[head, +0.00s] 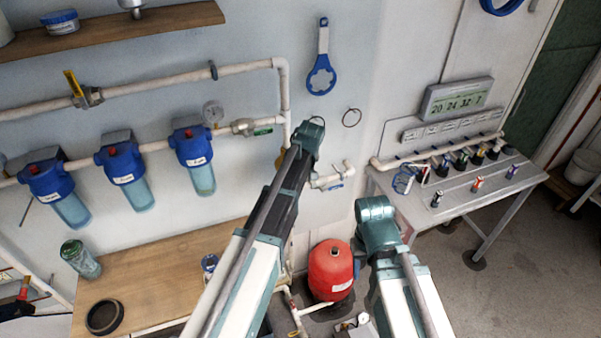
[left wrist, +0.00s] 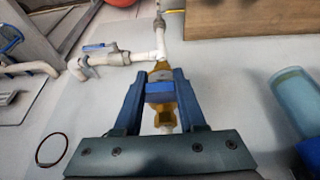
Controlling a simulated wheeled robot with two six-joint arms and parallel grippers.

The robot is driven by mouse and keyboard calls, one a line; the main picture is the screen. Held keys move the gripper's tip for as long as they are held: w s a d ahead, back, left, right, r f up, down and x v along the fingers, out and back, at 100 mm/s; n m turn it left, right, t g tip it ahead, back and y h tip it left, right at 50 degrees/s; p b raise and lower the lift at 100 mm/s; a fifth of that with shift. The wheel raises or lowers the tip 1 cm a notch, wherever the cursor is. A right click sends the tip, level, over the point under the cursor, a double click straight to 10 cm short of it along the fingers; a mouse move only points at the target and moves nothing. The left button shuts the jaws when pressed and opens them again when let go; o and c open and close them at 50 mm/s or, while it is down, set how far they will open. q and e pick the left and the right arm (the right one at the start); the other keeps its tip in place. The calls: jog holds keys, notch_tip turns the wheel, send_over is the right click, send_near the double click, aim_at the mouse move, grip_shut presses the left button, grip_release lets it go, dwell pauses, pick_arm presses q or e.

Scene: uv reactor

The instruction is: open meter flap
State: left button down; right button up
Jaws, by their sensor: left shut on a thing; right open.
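The meter shows in the left wrist view as a brass-yellow body (left wrist: 161,119) in line with the white pipe, with a blue piece (left wrist: 160,88), seemingly its flap, across it. My left gripper (left wrist: 160,82) has its two blue fingers on either side of this piece and is shut on it. I cannot tell how far the flap is raised. In the head view my left wrist hides most of the meter; only a yellow sliver (head: 280,158) shows beside it. My right gripper (head: 375,207) is open in front of the wall, away from the meter; its fingertips are hard to make out.
Blue filter housings (head: 121,165) hang on the pipe at left. A pressure gauge (head: 213,112) and a green-tagged valve (head: 250,126) are near the meter. A red tank (head: 331,270) stands below, between my arms. A metal bench (head: 450,195) is at right.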

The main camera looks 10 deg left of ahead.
pick_arm(q)
jog(key=shift+w+a, duration=0.1)
jog(key=shift+w, duration=0.1)
jog(key=c, duration=0.8)
grip_release()
jog(key=shift+c, duration=0.2)
jog(key=o, duration=0.4)
jog(key=shift+w, duration=0.1)
jog(key=shift+c, duration=0.2)
jog(key=p+v, duration=0.5)
jog(key=v, duration=0.1)
jog(key=s+d+f, duration=0.1)
jog(key=s+d, duration=0.5)
jog(key=s, duration=0.4)
jog(key=shift+d, duration=0.25)
